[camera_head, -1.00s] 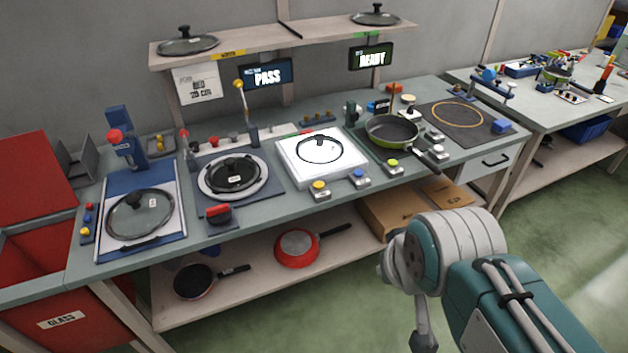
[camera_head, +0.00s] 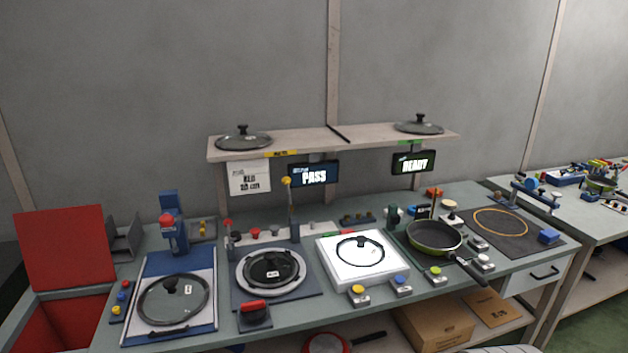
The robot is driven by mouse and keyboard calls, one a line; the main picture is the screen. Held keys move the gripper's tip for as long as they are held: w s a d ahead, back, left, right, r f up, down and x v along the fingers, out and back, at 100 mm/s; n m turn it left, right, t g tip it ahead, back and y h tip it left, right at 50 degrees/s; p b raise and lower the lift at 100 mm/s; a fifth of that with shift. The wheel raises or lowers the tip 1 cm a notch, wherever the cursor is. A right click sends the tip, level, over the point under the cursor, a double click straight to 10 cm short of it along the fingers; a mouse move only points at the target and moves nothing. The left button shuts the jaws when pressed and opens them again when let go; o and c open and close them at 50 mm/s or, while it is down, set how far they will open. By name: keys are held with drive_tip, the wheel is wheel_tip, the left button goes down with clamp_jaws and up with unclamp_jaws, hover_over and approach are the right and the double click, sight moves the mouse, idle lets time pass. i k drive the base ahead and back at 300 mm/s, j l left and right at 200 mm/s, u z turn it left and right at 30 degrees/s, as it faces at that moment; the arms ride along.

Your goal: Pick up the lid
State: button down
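Several lids are in view, and I cannot tell which one the task means. One glass lid (camera_head: 243,139) with a dark knob sits on the left of the upper shelf, and another lid (camera_head: 419,127) sits on its right. A large glass lid (camera_head: 174,299) lies on the blue-edged board at the bench's left. A dark lid or disc (camera_head: 271,269) lies on the round fixture beside it. A clear lid (camera_head: 361,249) with a black knob rests on the white lit box. My gripper is outside the view; only a pale piece of my arm shows at the bottom edge.
A green pan (camera_head: 436,236) stands right of the white box (camera_head: 391,268), its handle pointing towards the front edge. The shelf (camera_head: 331,138) overhangs the bench's back. Signs read PASS (camera_head: 313,173) and READY (camera_head: 413,163). A red bin (camera_head: 61,249) stands open at left.

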sight(270, 269)
drive_tip(key=i+j+u, duration=0.15)
drive_tip(key=i+j, duration=0.95)
drive_tip(key=i, duration=0.1)
